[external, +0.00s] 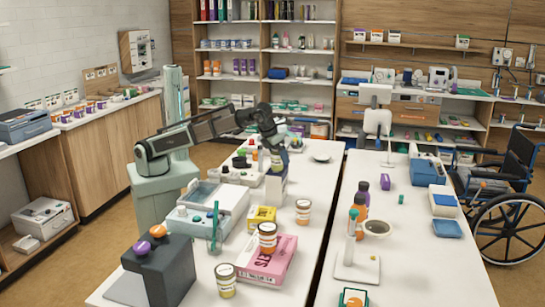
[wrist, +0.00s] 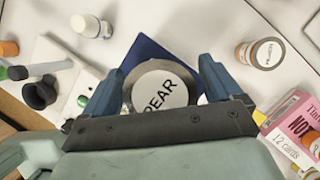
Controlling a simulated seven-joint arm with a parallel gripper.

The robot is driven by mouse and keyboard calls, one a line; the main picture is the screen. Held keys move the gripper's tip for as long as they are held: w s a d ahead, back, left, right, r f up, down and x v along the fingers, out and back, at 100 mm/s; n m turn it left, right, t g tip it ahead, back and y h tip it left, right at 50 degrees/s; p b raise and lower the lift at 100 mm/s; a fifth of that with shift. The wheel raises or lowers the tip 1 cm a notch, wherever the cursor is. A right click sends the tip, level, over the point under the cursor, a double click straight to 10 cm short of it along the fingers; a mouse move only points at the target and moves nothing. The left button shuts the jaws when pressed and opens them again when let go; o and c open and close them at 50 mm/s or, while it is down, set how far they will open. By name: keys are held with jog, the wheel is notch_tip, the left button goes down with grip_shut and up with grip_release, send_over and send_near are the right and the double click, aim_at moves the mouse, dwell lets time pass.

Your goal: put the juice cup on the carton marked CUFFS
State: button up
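A round cup with a pale lid marked PEAR (wrist: 160,92) sits between the fingers of my gripper (wrist: 160,88) in the wrist view. The fingers appear to press on both its sides. In the wrist view the carton's dark blue top (wrist: 137,54) shows beneath the cup. No label CUFFS can be read, and I cannot tell whether the cup touches the carton.
A pink box (external: 255,262) bears an orange-banded jar (external: 267,237). Another jar (external: 303,212) stands to the right of a yellow box (external: 262,216). A grey-blue device (external: 220,203) is left of the carton. Beyond the gap, a second table (external: 425,270) holds bottles and trays.

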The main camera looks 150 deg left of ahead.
jog(key=v, duration=1.2)
